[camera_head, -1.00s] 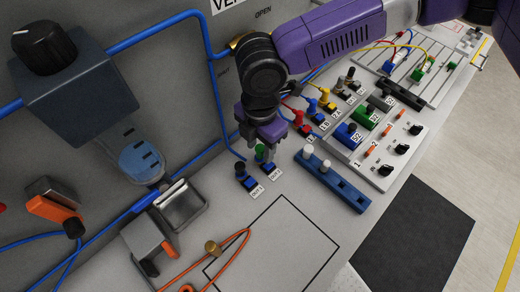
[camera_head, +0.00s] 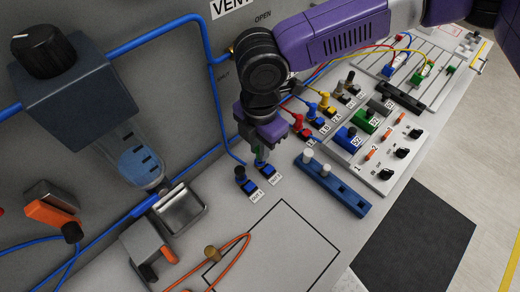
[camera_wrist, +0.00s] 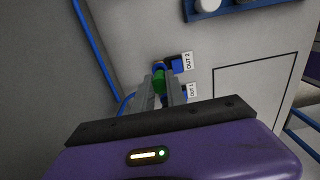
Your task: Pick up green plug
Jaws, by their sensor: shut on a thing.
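The green plug (camera_wrist: 159,80) sits between the two grey fingers of my gripper (camera_wrist: 162,92) in the wrist view. My gripper (camera_head: 259,157) is shut on it in the head view, where the fingers hide most of the plug. The plug is just above the blue socket (camera_head: 265,170) labelled OUT 2, which also shows in the wrist view (camera_wrist: 177,66). I cannot tell whether the plug is still seated in the socket.
A dark plug (camera_head: 240,171) stands in the neighbouring blue socket on the left. A blue block with white pegs (camera_head: 335,185) lies to the right. Red, blue and yellow plugs with cables stand behind it. An outlined bare area (camera_head: 285,245) is in front.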

